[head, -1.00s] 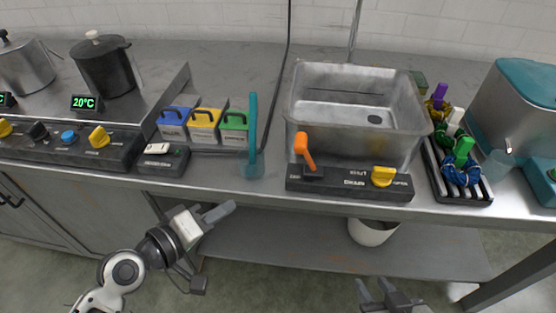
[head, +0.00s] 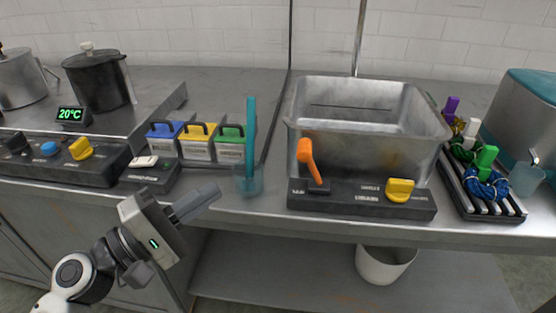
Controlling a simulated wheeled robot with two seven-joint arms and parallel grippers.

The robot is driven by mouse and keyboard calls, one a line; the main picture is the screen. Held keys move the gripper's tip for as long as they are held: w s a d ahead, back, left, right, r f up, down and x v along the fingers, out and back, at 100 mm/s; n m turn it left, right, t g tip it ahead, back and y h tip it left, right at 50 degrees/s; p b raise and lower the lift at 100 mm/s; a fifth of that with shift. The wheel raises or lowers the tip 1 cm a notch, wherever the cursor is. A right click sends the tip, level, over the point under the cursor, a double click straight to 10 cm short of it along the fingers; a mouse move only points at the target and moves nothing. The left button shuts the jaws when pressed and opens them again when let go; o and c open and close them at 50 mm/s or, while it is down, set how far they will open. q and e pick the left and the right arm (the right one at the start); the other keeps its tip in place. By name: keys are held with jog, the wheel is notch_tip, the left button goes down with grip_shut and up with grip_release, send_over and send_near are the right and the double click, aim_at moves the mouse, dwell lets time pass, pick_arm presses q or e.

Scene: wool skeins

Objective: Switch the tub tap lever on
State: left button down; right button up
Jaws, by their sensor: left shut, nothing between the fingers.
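The tap lever (head: 311,163) is orange and stands on a dark panel (head: 360,206) at the front of the metal tub (head: 370,120). It leans with its thick top up and to the left. A yellow knob (head: 399,190) sits on the same panel to its right. My left gripper (head: 211,197) is shut and empty, left of the lever and apart from it, in front of the bench edge. My right gripper is out of view.
A teal stirrer stands in a clear cup (head: 248,179) between my left gripper and the lever. Blue, yellow (head: 199,143) and green-lidded boxes stand behind. A rack with wool skeins (head: 486,190) is right of the tub. A white bucket (head: 384,263) is below.

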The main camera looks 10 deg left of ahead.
aim_at(311, 166)
pick_arm(q)
jog(key=p+x, duration=0.1)
jog(key=x, duration=0.2)
jog(key=p+x, duration=0.1)
jog(key=x, duration=0.2)
jog(key=p+x, duration=0.1)
jog(key=x, duration=0.2)
jog(key=shift+w+r+p, duration=0.15)
jog(key=shift+r+p, duration=0.2)
jog(key=d, duration=0.1)
jog(key=d+p, duration=0.1)
jog(key=d, duration=0.2)
jog(key=shift+w+d+r+p, duration=0.2)
jog(key=shift+w+r+p, duration=0.05)
jog(key=shift+r+p, duration=0.1)
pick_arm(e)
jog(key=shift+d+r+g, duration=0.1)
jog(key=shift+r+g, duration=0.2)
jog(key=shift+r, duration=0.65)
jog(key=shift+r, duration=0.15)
